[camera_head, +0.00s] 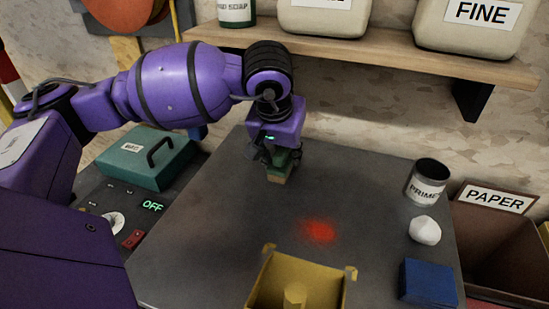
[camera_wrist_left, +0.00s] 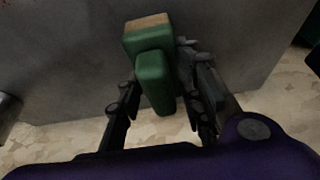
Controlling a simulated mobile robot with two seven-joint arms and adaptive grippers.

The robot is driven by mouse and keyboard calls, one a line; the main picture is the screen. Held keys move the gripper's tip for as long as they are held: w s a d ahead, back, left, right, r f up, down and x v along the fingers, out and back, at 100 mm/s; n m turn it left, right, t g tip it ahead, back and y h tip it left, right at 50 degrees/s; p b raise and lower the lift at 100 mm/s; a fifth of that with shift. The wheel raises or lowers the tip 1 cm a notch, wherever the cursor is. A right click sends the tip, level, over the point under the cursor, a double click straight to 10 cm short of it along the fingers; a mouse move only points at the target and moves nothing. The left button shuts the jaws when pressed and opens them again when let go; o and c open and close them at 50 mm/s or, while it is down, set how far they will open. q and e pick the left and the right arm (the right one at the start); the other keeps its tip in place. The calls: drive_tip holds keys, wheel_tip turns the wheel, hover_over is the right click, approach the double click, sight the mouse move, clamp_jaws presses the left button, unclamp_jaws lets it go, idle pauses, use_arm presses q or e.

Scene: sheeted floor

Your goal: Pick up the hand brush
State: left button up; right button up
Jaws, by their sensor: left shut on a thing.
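The hand brush (camera_head: 281,168) is a green block with a tan underside, near the back edge of the grey table top. My left gripper (camera_head: 274,150) reaches down over it from above and is shut on it. In the left wrist view the green brush (camera_wrist_left: 155,80) lies between the two dark fingers of the left gripper (camera_wrist_left: 162,100), with its tan face at the far end. I cannot tell whether the brush touches the table or hangs just above it. My right gripper is not in view.
A yellow open box (camera_head: 262,290) stands at the front, behind it a red glowing spot (camera_head: 319,231). A primer can (camera_head: 427,182), white lump (camera_head: 425,230) and blue block (camera_head: 428,282) stand right. A wooden shelf (camera_head: 380,55) hangs above. A green case (camera_head: 140,163) sits left.

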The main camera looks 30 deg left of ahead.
use_arm(q)
drive_tip(key=s+d+r, duration=0.7)
drive_tip(key=d+r, duration=0.4)
drive_tip(key=r, duration=0.1)
drive_tip(key=shift+s+d+p, duration=0.25)
drive_tip(key=shift+d+p, duration=0.05)
drive_tip(key=shift+d, duration=0.1)
